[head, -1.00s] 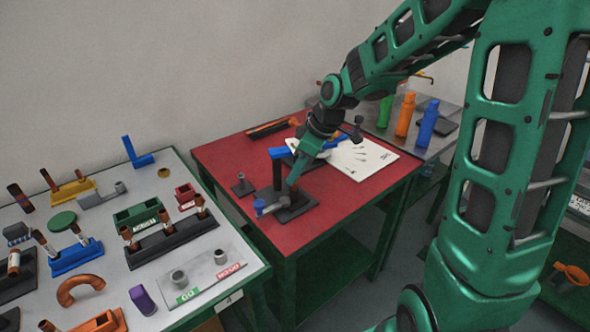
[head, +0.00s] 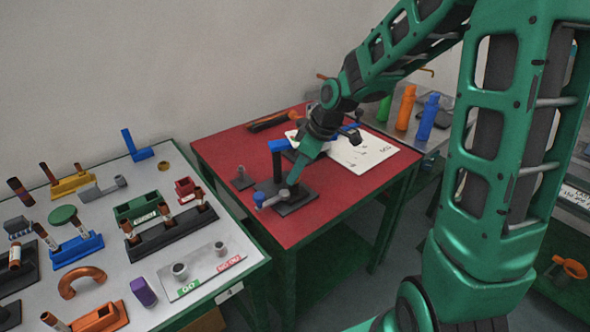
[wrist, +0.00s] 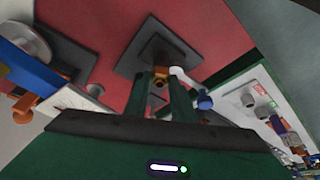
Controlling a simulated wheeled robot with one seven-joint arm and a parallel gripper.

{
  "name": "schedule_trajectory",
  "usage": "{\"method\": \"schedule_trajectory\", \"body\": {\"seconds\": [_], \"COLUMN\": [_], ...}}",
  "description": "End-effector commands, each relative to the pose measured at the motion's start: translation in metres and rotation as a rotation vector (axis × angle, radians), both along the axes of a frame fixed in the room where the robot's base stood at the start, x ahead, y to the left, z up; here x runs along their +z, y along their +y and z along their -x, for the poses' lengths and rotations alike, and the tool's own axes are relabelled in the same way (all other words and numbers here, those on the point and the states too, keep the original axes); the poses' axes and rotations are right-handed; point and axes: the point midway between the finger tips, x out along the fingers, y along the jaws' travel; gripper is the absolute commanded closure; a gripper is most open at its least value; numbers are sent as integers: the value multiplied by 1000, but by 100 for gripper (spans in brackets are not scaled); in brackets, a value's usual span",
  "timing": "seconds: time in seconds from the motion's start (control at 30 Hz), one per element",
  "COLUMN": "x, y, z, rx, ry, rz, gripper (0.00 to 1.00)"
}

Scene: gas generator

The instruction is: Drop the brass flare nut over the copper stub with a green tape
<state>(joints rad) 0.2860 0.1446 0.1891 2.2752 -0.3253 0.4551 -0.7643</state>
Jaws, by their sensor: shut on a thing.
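My gripper (head: 291,185) is low over the red table, beside a dark base plate (head: 297,203). In the wrist view its green fingers (wrist: 160,90) are shut around a small orange-brown piece, which looks like the brass flare nut (wrist: 160,75); it is mostly hidden by the fingers. A grey part with a blue knob (wrist: 203,101) shows just beside the fingertips; the blue knob (head: 259,198) is left of the gripper in the head view. Several copper stubs (head: 45,236) stand in holders on the left table; I cannot make out green tape on any.
A dark post with a blue top (head: 277,146) stands close behind my gripper. A small dark stand (head: 242,178) is to its left. A white sheet (head: 362,152) lies behind. The left table holds coloured blocks and a GO plate (head: 208,268). Bottles stand at the back.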

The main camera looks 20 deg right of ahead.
Motion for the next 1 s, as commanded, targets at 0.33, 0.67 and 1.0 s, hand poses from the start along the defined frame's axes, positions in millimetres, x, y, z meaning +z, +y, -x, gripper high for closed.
{"method": "schedule_trajectory", "body": {"seconds": [0.33, 0.67, 1.0], "x": [0, 2, 48], "y": [0, -1, -15], "z": [0, 0, 12], "rx": [0, 0, -3], "ry": [0, -1, -4], "rz": [0, 0, 1], "gripper": [55, 55, 55]}}
